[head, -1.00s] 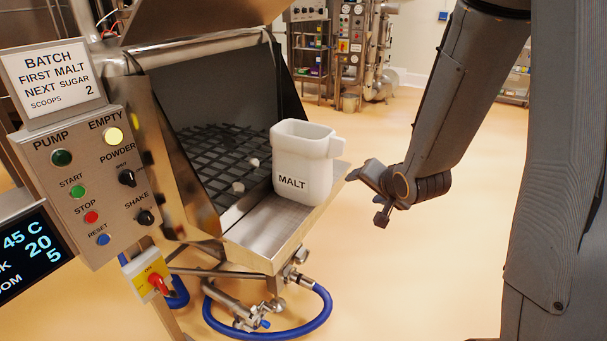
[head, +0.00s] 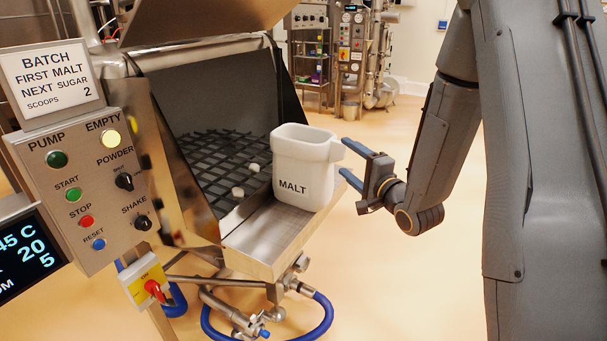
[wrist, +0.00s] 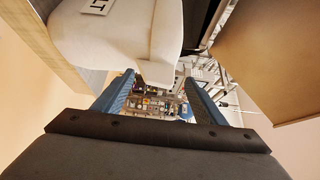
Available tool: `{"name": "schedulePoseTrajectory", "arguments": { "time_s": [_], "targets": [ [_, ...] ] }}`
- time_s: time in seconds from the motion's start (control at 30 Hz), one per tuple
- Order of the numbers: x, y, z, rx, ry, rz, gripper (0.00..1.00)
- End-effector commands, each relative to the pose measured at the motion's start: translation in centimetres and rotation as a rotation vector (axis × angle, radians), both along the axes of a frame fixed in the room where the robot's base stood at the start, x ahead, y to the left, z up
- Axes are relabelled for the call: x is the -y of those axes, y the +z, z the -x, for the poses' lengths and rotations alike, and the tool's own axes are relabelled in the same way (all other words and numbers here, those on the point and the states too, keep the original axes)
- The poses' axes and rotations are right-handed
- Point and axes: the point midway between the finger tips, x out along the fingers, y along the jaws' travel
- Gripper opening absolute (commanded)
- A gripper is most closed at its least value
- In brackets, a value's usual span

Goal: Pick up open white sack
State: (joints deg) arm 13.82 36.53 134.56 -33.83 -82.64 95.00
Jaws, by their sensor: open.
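The open white sack (head: 305,165), labelled MALT, stands upright on the steel shelf at the hopper's front, its open top facing up. A short tab sticks out from its upper right side. My gripper (head: 346,157) is open just right of the sack, its two blue fingers pointing left at the tab side. In the wrist view the sack (wrist: 115,35) fills the upper left, and the tab hangs near the gap between the open fingertips (wrist: 158,80). Nothing is held. Whether a finger touches the sack I cannot tell.
The dark hopper grate (head: 215,160) with small white lumps lies behind. A control panel (head: 90,190) stands at left. Floor to the right is clear.

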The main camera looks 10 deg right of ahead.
Motion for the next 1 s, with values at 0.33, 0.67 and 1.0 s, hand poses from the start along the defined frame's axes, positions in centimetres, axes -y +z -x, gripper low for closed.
{"name": "schedulePoseTrajectory", "arguments": {
  "time_s": [0.33,0.67,1.0],
  "targets": [
    [-1.3,0.0,-3.4,-0.001,0.000,0.000,0.65],
    [-1.3,0.0,-3.4,-0.001,-0.001,0.001,0.43],
    [-1.3,0.3,-3.5,0.006,-0.001,0.000,0.12]
  ]
}}
